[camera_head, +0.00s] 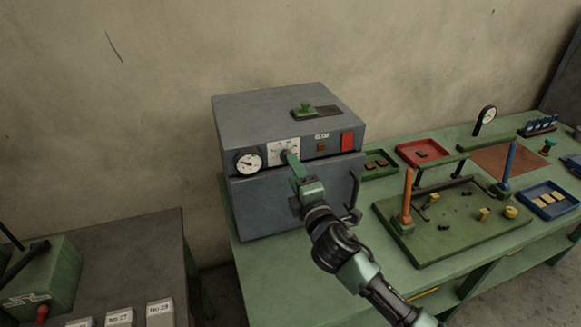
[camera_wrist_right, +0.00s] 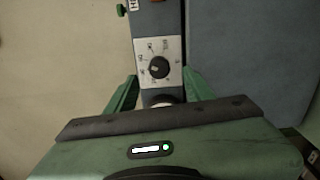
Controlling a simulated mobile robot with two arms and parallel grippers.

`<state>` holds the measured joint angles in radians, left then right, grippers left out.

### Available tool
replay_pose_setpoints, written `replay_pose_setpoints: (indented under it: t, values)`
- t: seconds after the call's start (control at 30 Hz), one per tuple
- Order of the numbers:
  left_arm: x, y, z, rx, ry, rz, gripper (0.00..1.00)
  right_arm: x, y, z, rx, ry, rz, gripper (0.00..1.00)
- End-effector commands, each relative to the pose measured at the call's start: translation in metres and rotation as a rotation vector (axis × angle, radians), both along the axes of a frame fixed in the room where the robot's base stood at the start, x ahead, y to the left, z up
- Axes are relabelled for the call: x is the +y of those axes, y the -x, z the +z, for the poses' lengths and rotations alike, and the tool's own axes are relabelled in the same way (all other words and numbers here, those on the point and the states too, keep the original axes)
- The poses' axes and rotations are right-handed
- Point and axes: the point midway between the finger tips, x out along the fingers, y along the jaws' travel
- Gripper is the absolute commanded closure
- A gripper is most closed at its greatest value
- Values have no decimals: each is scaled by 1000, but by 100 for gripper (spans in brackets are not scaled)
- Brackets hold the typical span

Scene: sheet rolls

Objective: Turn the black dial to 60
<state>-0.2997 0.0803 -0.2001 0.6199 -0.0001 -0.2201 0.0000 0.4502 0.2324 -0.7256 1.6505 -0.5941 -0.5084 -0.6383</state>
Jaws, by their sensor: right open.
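The black dial (camera_wrist_right: 159,67) shows in the right wrist view, at the centre of a white scale plate (camera_wrist_right: 160,50) with small marks around it. I cannot read the numbers or be sure of the dial's setting. In the head view the plate (camera_head: 278,149) is on the front of a grey cabinet (camera_head: 285,205), and my right gripper (camera_head: 289,157) partly hides the dial. In the wrist view my right gripper (camera_wrist_right: 160,84) is open, with its green fingers either side of and below the dial. They do not appear to touch it. My left gripper is not in view.
A cabinet door handle (camera_head: 354,195) projects near my right arm. A green fixture board (camera_head: 450,235) with orange and blue posts stands right. The wall is behind.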

Motion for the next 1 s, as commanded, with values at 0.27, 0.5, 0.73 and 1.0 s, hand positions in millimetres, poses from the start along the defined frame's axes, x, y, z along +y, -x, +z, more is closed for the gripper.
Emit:
replay_pose_setpoints:
  t: [0.27, 0.5, 0.73, 1.0]
  values:
    - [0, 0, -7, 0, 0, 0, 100, -9, 30, -1, 1, 0, 2, 48]
    - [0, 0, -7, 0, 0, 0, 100, -10, 33, 0, 1, 0, 1, 48]
    - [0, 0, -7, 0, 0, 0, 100, -10, 33, 0, 1, 0, 1, 48]
    - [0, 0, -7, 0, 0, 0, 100, -47, 66, -46, 236, -246, -141, 48]
